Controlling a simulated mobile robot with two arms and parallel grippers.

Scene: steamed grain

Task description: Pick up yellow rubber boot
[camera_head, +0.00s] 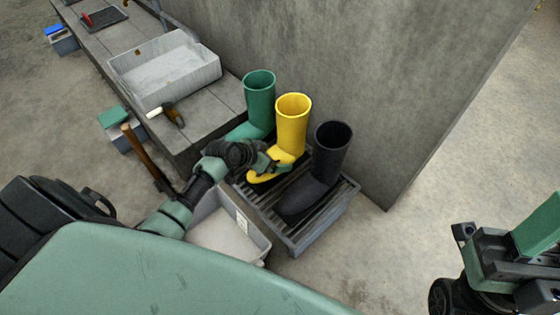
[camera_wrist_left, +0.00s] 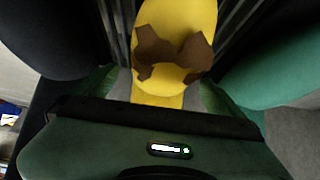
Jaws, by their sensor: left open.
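The yellow rubber boot (camera_head: 292,125) stands upright on a slatted grey rack (camera_head: 318,222), between a green boot (camera_head: 259,100) and a black boot (camera_head: 328,155). My left gripper (camera_head: 268,168) is open at the yellow boot's foot, low by its toe. In the left wrist view the yellow boot (camera_wrist_left: 178,18) fills the space between the open fingers (camera_wrist_left: 160,90), with brown patches on its surface. I cannot tell whether the fingers touch it. Part of my right arm shows at the lower right of the head view; its fingers are not clear.
The black boot (camera_wrist_left: 62,35) and green boot (camera_wrist_left: 265,60) flank the left gripper closely. A grey bin (camera_head: 228,235) sits beside the rack under my left arm. A concrete wall (camera_head: 400,80) rises behind the boots. A stone basin (camera_head: 165,70) stands on the bench.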

